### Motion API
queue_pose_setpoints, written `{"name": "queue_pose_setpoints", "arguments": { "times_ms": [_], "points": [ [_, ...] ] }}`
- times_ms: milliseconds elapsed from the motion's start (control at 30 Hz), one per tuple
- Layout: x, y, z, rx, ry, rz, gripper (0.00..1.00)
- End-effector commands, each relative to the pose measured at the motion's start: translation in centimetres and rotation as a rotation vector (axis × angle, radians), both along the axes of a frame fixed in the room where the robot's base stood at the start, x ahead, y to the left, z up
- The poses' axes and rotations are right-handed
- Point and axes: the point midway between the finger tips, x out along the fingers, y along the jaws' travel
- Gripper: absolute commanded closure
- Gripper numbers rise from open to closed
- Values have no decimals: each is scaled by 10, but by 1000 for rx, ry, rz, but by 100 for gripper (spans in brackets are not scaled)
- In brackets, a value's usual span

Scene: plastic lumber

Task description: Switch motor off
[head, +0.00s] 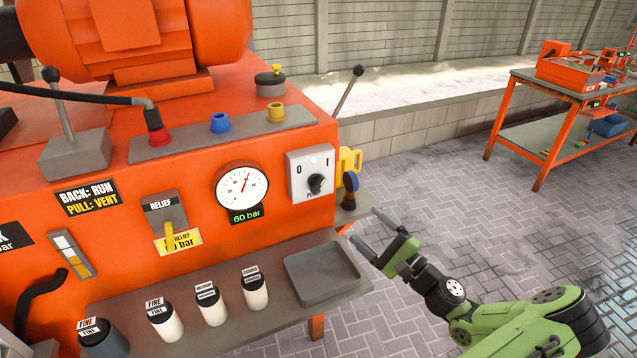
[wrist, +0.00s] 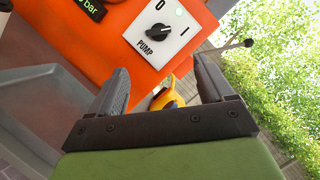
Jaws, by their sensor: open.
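The pump switch panel (head: 310,175) is a pale plate marked 0 and I on the right end of the orange machine's front. Its black knob (head: 316,184) appears turned toward the I. In the wrist view the knob (wrist: 158,32) sits beyond my fingers near the top, its pointer toward the I, with the word PUMP below it. A pale green lamp shows on the plate. My gripper (head: 364,225) is open and empty, below and right of the panel. Its two fingers also frame the wrist view (wrist: 160,70), apart from the knob.
A yellow part (head: 348,160) and a dark-handled tool stand just right of the panel. A shelf holds an empty grey tray (head: 322,274) and several labelled bottles. A pressure gauge (head: 242,190) reads 60 bar. Paved floor is clear at right, before an orange workbench (head: 556,95).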

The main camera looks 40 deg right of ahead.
Motion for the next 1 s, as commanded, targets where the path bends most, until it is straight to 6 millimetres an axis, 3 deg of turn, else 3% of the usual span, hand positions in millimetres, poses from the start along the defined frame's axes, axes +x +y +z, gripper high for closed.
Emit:
{"name": "queue_pose_setpoints", "arguments": {
  "times_ms": [167, 600, 800, 1000],
  "points": [
    [28, 3, 7, -1, -1, 8, 19],
    [132, 8, 30, -4, 2, 8, 19],
    [152, 8, 34, -2, 4, 5, 19],
    [153, 8, 34, -2, 4, 5, 19]
  ]
}}
